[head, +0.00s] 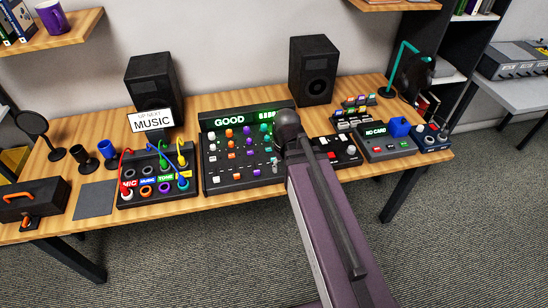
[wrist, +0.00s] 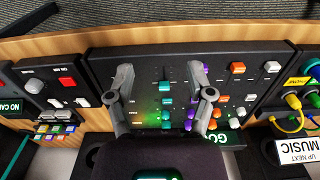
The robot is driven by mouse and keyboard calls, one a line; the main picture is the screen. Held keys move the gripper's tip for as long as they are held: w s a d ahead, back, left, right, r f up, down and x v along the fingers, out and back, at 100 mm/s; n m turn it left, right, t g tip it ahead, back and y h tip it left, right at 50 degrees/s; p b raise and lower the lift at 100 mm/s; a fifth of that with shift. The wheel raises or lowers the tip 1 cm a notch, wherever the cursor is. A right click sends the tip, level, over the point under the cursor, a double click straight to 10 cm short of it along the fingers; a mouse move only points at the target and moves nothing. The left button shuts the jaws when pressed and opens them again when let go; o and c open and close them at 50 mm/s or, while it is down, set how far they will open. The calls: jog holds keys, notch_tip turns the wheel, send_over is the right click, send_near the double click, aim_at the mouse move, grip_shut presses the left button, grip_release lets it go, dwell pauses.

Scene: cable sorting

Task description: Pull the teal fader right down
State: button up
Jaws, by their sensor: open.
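The teal fader (wrist: 165,88) sits on the black mixer (wrist: 225,55), which appears upside down in the wrist view. It lies between the two spread fingers of my gripper (wrist: 160,76), with a gap on both sides. The teal cap is farther from the mixer's front edge than the purple (wrist: 196,67), orange (wrist: 238,68) and white (wrist: 271,67) fader caps. My gripper is open and empty over the mixer. In the head view the mixer (head: 209,187) stands mid-table, and my arm covers its right side.
Teal and purple knobs sit close behind the fader. A small black panel with a red button (wrist: 67,83) stands beside the mixer. A patch box (head: 130,203) with coloured cables is left of it. A lit GOOD display (head: 230,122) rises at the mixer's back.

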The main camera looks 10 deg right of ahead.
notch_tip(320, 180, up, 2)
jog(key=p, duration=0.2)
send_over(274, 159)
jog(key=shift+w+r, duration=0.1)
jog(key=shift+w, duration=0.05)
jog(key=shift+f, duration=0.2)
notch_tip(274, 159, down, 13)
jog(key=b, duration=1.3)
jog(key=shift+f+b, duration=0.15)
jog(key=shift+b, duration=0.2)
